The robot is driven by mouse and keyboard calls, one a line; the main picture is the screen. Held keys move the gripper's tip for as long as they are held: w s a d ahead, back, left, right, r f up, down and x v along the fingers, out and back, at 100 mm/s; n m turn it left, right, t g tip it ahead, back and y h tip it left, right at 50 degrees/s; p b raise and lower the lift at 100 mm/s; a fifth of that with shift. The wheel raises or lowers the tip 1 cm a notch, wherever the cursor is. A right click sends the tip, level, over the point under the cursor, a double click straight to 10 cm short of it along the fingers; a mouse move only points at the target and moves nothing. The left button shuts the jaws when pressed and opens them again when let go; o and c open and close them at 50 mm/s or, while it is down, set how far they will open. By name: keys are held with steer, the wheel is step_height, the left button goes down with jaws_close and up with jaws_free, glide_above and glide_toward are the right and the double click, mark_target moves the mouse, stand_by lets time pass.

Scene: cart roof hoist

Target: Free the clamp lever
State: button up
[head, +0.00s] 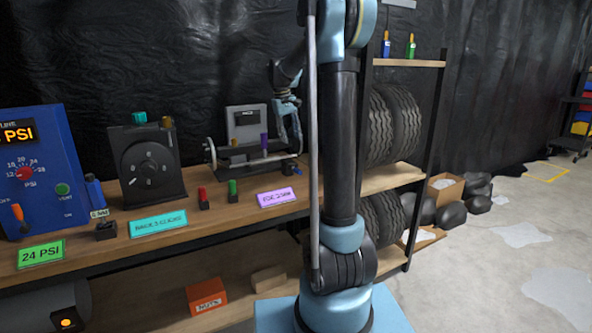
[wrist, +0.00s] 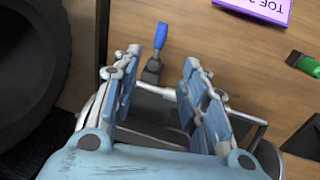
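A fixture with a grey upright plate (head: 246,119) and a dark base stands on the bench, behind the purple sign. A small lever with a blue handle (wrist: 162,38) and a dark foot shows in the wrist view, just beyond and between my fingertips. It seems to be the small blue piece (head: 298,171) at the fixture's right front. A purple-handled lever (head: 264,143) stands upright on the fixture. I cannot tell which is the clamp lever. My gripper (wrist: 163,65) is open and empty, pointing down. It also shows above the fixture's right end (head: 291,138).
A purple sign (head: 276,197) lies along the bench's front edge. Red (head: 203,198) and green (head: 233,190) handled pieces stand left of it. A dial box (head: 147,165) and blue panel (head: 40,165) stand further left. Tyres (head: 392,128) fill the rack at right.

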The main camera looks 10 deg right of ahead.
mark_target(297, 169)
steer(key=d+f, duration=0.1)
steer(key=f, duration=0.4)
steer(key=d+f, duration=0.1)
steer(key=f, duration=0.4)
steer(key=d+f, duration=0.1)
steer(key=f, duration=0.4)
steer(key=shift+w+f, duration=0.15)
steer(key=shift+w, duration=0.25)
steer(key=shift+a, duration=0.1)
jaws_close()
